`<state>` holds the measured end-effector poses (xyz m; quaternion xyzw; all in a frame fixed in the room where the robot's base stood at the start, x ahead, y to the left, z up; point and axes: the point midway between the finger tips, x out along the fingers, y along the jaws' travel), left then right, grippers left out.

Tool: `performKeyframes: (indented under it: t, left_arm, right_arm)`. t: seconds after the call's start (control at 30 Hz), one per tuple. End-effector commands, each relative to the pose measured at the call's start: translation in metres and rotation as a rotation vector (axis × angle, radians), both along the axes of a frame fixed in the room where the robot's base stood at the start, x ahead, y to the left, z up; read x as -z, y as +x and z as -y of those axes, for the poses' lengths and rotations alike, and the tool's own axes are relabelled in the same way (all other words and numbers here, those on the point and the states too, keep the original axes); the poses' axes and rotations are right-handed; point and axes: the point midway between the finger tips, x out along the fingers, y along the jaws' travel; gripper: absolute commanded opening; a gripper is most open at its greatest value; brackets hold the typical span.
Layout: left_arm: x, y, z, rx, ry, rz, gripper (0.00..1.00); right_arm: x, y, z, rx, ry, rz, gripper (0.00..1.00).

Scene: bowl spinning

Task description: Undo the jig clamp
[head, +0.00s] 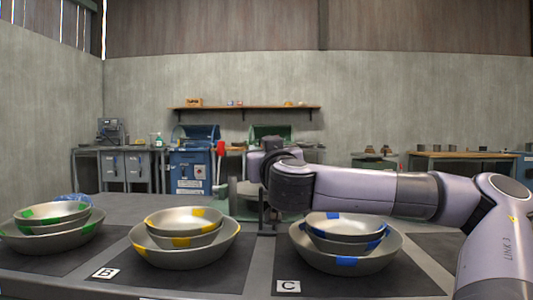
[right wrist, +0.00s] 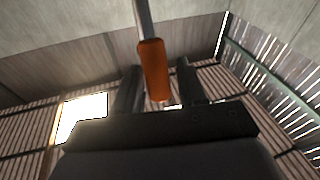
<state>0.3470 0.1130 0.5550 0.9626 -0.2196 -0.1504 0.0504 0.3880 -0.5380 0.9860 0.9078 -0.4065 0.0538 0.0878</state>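The jig clamp's red handle (head: 220,149) stands up on a thin lever behind the middle bowls in the head view. The greenish-grey clamp body (head: 241,192) is partly hidden by bowls and my right arm. My right arm reaches in from the right, its wrist just right of the handle; its fingers are not clear there. In the right wrist view, my right gripper (right wrist: 157,66) is open, with an orange-red handle (right wrist: 153,70) showing between its fingers and gaps on both sides. I cannot tell whether the handle lies inside the grasp or beyond it. My left gripper is not in view.
Nested bowls with green (head: 50,231), yellow (head: 186,254) and blue (head: 345,262) marks stand on dark mats along the table's front. Label plates B (head: 106,273) and C (head: 289,287) lie before them. A workbench (head: 465,155) and shelf (head: 245,107) are at the back wall.

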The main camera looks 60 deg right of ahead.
Motion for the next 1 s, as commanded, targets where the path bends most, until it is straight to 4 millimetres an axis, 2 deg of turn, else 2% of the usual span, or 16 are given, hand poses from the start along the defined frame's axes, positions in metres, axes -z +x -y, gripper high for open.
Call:
performKeyframes:
  t: [0.37,0.8,1.0]
  left_arm:
    - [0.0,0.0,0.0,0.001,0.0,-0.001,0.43]
    - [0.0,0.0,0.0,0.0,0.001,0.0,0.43]
    - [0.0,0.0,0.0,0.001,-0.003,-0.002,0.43]
  right_arm:
    - [0.0,-0.002,-0.001,0.002,0.001,0.002,0.5]
    - [0.009,-0.038,-0.042,0.001,-0.001,0.001,0.5]
    - [0.012,-0.047,-0.051,0.0,0.0,0.0,0.5]
